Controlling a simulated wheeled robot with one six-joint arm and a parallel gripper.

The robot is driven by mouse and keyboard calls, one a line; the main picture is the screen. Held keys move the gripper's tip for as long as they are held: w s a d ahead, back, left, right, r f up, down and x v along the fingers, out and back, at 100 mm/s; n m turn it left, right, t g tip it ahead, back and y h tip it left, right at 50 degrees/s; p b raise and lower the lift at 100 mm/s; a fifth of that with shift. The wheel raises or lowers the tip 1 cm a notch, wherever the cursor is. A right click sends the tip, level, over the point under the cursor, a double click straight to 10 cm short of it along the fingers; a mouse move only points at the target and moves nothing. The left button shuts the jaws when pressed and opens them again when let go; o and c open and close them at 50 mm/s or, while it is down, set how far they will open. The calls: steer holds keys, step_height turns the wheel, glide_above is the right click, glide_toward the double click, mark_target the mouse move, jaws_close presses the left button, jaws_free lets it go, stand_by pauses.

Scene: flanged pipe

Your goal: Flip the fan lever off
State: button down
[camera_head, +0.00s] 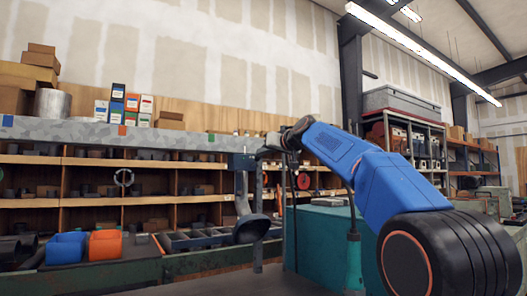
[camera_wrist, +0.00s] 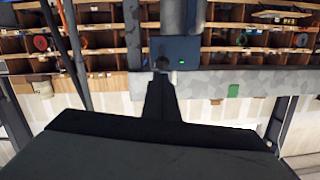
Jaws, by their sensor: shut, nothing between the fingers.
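A dark blue switch box (camera_head: 241,161) is fixed at the front of the grey shelf edge, above a grey duct with a flared hood (camera_head: 251,228). In the wrist view, which is upside down, the box (camera_wrist: 183,54) shows a small green light. A small dark knob-like part, perhaps the fan lever (camera_wrist: 162,62), is at the box's left side there; its position is hard to tell. My gripper (camera_wrist: 161,74) is shut and empty, its tips at or very close to that part. Whether they touch it is unclear. In the head view my gripper (camera_head: 268,150) is beside the box.
The grey shelf edge (camera_head: 120,133) runs behind, over wooden cubbyholes with parts. Blue (camera_head: 66,250) and orange (camera_head: 105,244) bins stand on the bench at left. A teal cabinet (camera_head: 318,245) stands below my arm. Thin upright pipes rise near the hood.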

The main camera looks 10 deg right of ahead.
steer(key=shift+f, duration=0.15)
steer(key=f, duration=0.2)
steer(key=s+f, duration=0.1)
steer(key=f, duration=0.2)
steer(key=shift+s+d+f, duration=0.15)
steer(key=shift+d+f, duration=0.05)
stand_by(0.5)
steer(key=s+d+f, duration=0.3)
steer(key=s+d, duration=0.1)
steer(key=s, duration=0.6)
steer(key=shift+s+d, duration=0.2)
steer(key=shift+d, duration=0.05)
stand_by(0.6)
